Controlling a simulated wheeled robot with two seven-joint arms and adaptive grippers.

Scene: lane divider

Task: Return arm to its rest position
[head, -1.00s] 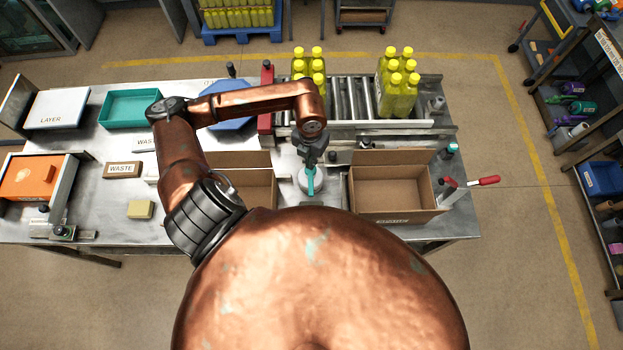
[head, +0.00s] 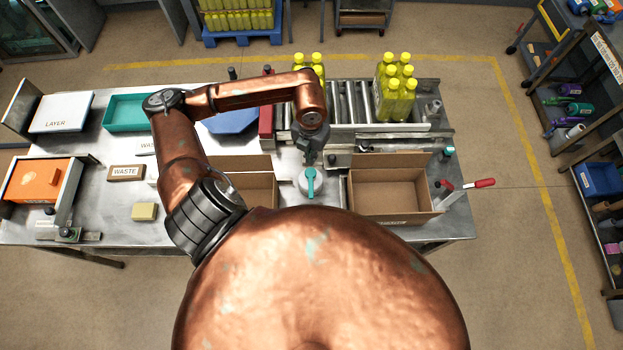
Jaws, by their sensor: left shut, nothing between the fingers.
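My left arm, copper-coloured, comes in from the left and reaches over the middle of the bench. Its gripper (head: 310,158) points down, shut and empty. It is just above and behind a round grey base with a teal lever (head: 311,182), between two open cardboard boxes. I cannot tell how large the gap is between fingertips and lever. My right arm and gripper are not in view.
An empty cardboard box (head: 390,190) stands right of the lever; another (head: 250,190) is partly behind my arm. Yellow bottles (head: 395,88) stand on the roller conveyor (head: 350,100). A red-handled lever (head: 484,183) juts past the bench's right edge. A teal tray (head: 128,113) lies left.

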